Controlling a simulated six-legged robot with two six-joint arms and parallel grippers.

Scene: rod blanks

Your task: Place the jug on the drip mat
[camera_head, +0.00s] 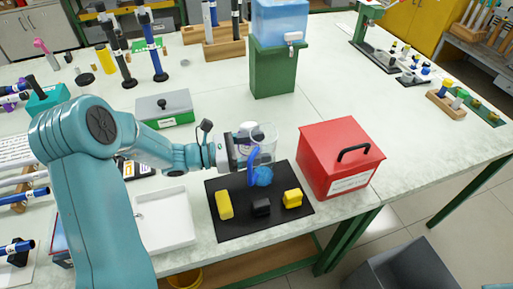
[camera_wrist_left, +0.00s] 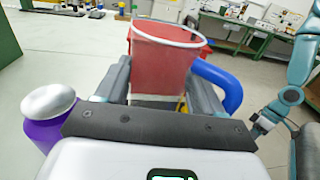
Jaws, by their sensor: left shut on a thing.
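The jug (camera_head: 265,135) is clear, with a blue handle (camera_head: 253,165). My left gripper (camera_head: 243,151) is shut on it and holds it upright, apparently above the far edge of a black mat (camera_head: 240,232). This is the only mat I make out near the jug. In the left wrist view the jug (camera_wrist_left: 168,35) stands between the fingers of my left gripper (camera_wrist_left: 160,85), its blue handle to the right. My right gripper (camera_wrist_left: 262,128) seems to show small at the right of that view; its jaws are unclear.
Yellow blocks (camera_head: 224,204) and a black block (camera_head: 261,207) sit on the mat. A round blue thing (camera_head: 263,177) shows just below the jug. A red box (camera_head: 335,150) stands right of the mat, a white tray (camera_head: 165,222) left. A purple bottle (camera_wrist_left: 50,125) is beside my left gripper.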

